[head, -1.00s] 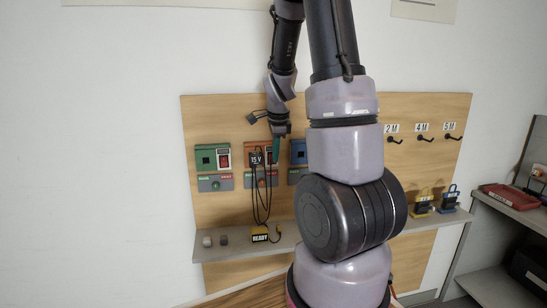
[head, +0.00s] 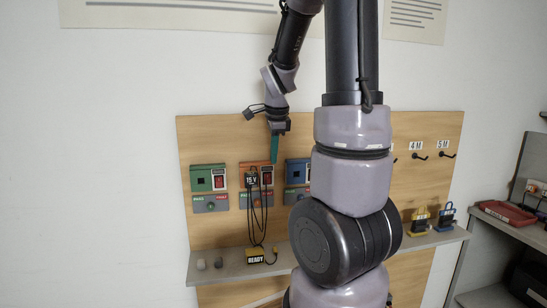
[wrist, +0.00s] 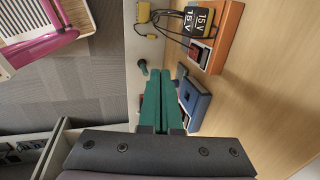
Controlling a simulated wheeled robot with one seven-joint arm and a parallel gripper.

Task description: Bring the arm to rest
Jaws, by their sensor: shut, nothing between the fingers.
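My gripper (head: 274,160) shows in the head view in front of the wooden wall board, its teal fingers pointing down at the top edge of the orange unit (head: 268,168). In the wrist view my gripper (wrist: 166,72) has its two green fingers side by side, shut and empty. A blue unit (wrist: 196,104) lies beyond and to the right of the fingers there; part of it is hidden behind them. My arm rises past the top of the head view and hides the middle of the board.
The black 15 V adapter (head: 251,181) hangs on the orange unit, its cables looping to the yellow READY block (head: 256,256) on the shelf (head: 225,274). A green unit (head: 208,178) is at left. Yellow (head: 420,220) and blue (head: 445,217) items stand at right. Left wall is clear.

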